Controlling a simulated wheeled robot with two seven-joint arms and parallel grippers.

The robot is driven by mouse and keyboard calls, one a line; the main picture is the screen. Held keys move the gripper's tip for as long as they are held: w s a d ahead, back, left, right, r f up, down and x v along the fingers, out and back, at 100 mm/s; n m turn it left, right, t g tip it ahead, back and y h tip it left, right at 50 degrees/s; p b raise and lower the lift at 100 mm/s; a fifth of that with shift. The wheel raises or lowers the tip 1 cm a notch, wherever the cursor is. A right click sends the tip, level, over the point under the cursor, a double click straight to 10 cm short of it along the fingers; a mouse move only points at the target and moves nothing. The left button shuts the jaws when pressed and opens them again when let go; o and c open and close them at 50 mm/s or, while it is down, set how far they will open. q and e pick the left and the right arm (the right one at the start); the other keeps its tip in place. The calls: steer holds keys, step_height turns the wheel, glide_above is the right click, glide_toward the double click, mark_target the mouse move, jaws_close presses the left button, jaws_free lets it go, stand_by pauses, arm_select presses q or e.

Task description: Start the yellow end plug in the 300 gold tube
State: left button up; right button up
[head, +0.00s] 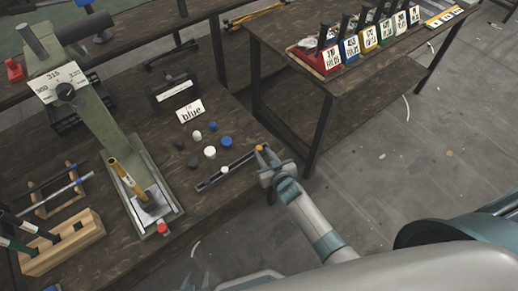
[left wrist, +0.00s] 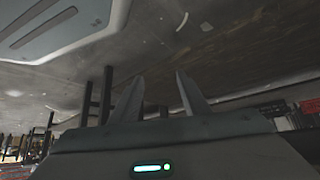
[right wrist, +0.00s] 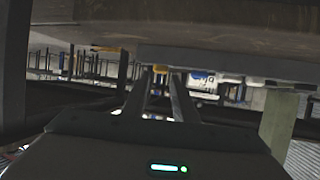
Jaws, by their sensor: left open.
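The yellow end plug (head: 260,148) is at the right end of a dark rail near the bench's right edge. My right gripper (head: 264,156) has its fingertips at the plug; whether they grip it is unclear. In the right wrist view the fingers (right wrist: 162,75) are a small gap apart near the bench edge, and the plug is not clear there. A gold tube (head: 126,178) stands tilted in the green press (head: 105,125); its size mark is not readable. My left gripper (head: 197,281) is low in the head view, open and empty in the left wrist view (left wrist: 158,95).
A white plug (head: 225,169) sits along the dark rail (head: 208,184). A wooden rack (head: 62,243) holds dark tubes at left. A second bench (head: 318,95) carries labelled coloured bins.

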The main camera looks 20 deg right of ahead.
mark_target(259, 150)
steer(key=shift+x, duration=1.05)
steer(key=shift+w+f, duration=0.2)
steer(key=shift+w, duration=0.2)
jaws_close()
arm_select(q)
steer(key=shift+w+d, duration=0.3)
steer(key=shift+d, duration=0.05)
